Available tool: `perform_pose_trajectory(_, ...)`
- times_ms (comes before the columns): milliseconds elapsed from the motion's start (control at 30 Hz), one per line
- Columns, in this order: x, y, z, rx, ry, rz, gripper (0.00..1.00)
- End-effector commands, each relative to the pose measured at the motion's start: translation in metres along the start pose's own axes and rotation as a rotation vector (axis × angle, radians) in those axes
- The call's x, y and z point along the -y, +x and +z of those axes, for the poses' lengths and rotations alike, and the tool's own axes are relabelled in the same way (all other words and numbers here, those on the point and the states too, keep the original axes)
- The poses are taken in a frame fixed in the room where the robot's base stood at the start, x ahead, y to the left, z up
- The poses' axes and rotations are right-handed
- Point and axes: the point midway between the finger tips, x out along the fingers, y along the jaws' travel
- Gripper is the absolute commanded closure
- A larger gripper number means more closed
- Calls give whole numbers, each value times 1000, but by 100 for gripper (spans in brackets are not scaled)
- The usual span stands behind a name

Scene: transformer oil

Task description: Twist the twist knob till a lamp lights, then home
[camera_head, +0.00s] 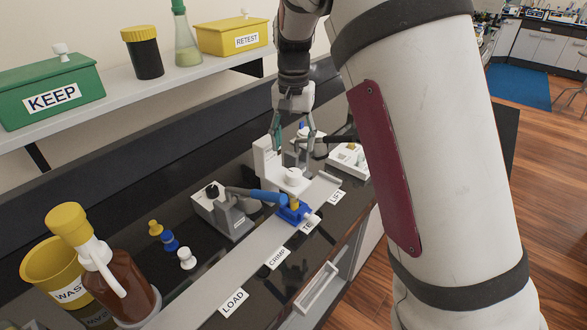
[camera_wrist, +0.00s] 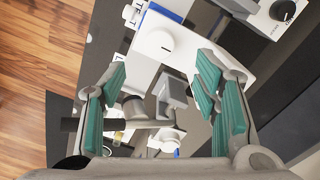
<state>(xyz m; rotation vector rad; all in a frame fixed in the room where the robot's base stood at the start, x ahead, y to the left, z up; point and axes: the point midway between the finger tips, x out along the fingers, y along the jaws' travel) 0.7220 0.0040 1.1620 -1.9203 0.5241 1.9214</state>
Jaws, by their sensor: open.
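A black round knob (camera_head: 212,190) sits on top of a small grey-white unit (camera_head: 203,207) left of my gripper. In the wrist view the black knob (camera_wrist: 283,10) shows at the top right, with a pale pointer mark. I cannot tell for certain that it is the twist knob. My gripper (camera_head: 293,135) is open and empty, pointing down above the white tester (camera_head: 268,165). In the wrist view my gripper (camera_wrist: 160,85) has its teal pads wide apart, with grey parts below between them. The black knob is outside the pads. I cannot make out a lit lamp.
Small coloured bottles (camera_head: 168,242), a brown bottle (camera_head: 120,280) and a yellow waste bin (camera_head: 50,268) stand at the left. A shelf (camera_head: 160,82) runs behind. A white tray (camera_head: 345,158) is at the right.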

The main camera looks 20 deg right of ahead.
Motion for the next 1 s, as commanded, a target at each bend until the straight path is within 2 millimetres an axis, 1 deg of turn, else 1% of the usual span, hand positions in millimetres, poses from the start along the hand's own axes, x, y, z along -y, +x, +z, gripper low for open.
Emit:
perform_pose_trajectory(33, -2, 10, 2, 3, 0, 4, 44)
perform_pose_trajectory(100, -2, 24, 1, 3, 1, 3, 44)
perform_pose_trajectory(300, -2, 61, 1, 2, 1, 3, 44)
perform_pose_trajectory(400, -2, 76, 1, 1, 1, 3, 44)
perform_pose_trajectory(500, -1, 86, 1, 1, 1, 1, 44)
perform_pose_trajectory(667, -1, 94, 0, 0, 0, 1, 44)
perform_pose_trajectory(933, -1, 94, 0, -1, 0, 0, 44)
perform_pose_trajectory(967, -1, 94, 0, -1, 0, 0, 51)
perform_pose_trajectory(1000, -1, 94, 0, -1, 0, 0, 60)
